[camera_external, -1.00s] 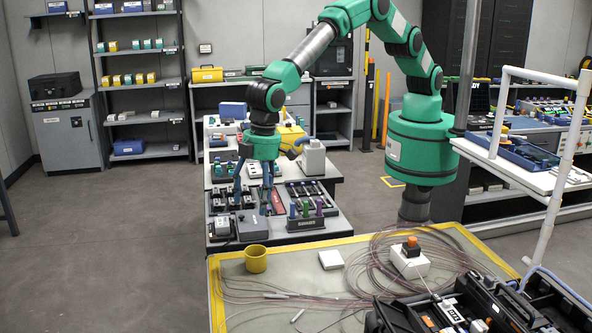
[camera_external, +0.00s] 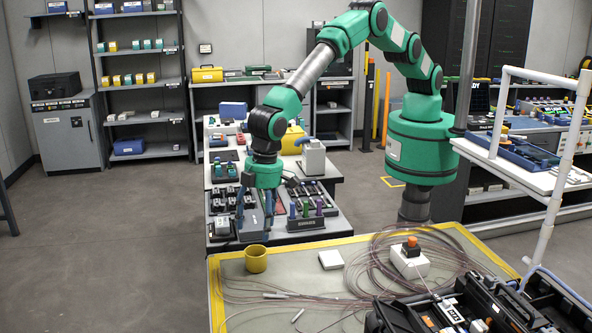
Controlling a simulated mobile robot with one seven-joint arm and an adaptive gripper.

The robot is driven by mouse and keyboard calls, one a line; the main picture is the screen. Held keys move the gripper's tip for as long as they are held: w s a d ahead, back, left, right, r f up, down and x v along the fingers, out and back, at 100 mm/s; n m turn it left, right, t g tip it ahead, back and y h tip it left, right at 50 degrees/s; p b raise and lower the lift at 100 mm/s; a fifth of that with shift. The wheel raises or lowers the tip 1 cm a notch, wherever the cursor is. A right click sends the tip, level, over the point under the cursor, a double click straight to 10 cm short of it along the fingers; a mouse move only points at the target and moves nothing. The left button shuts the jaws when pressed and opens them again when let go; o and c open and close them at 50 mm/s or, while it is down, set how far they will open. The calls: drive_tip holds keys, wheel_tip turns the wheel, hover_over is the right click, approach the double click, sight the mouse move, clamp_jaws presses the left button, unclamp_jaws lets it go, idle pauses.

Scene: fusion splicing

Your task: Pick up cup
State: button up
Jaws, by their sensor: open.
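The cup (camera_external: 256,259) is small, yellow and open at the top. It stands upright on the near table (camera_external: 235,294), close to its back left corner. My gripper (camera_external: 254,232) points down with its blue-grey fingers spread, and it is empty. In the picture it is just above and slightly behind the cup. The fingers are apart from the cup, though the exact depth gap is hard to tell.
A small white block (camera_external: 331,260) lies right of the cup. Coiled fibre cable (camera_external: 375,265) and a white box with an orange top (camera_external: 410,262) are further right. A black tool case (camera_external: 470,305) fills the near right. Behind stands a bench with a tool rack (camera_external: 306,220).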

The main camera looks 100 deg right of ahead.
sight(256, 258)
drive_tip(key=shift+w+f, duration=0.2)
drive_tip(key=shift+f, duration=1.35)
drive_tip(key=shift+w+f, duration=0.2)
drive_tip(key=shift+f, duration=1.3)
drive_tip(key=shift+w+f, duration=0.15)
drive_tip(key=shift+f, duration=1.15)
drive_tip(key=shift+w+f, duration=0.15)
drive_tip(key=shift+f, duration=1.1)
drive_tip(key=c, duration=1.4)
drive_tip(key=shift+o, duration=0.2)
drive_tip(key=shift+r, duration=0.2)
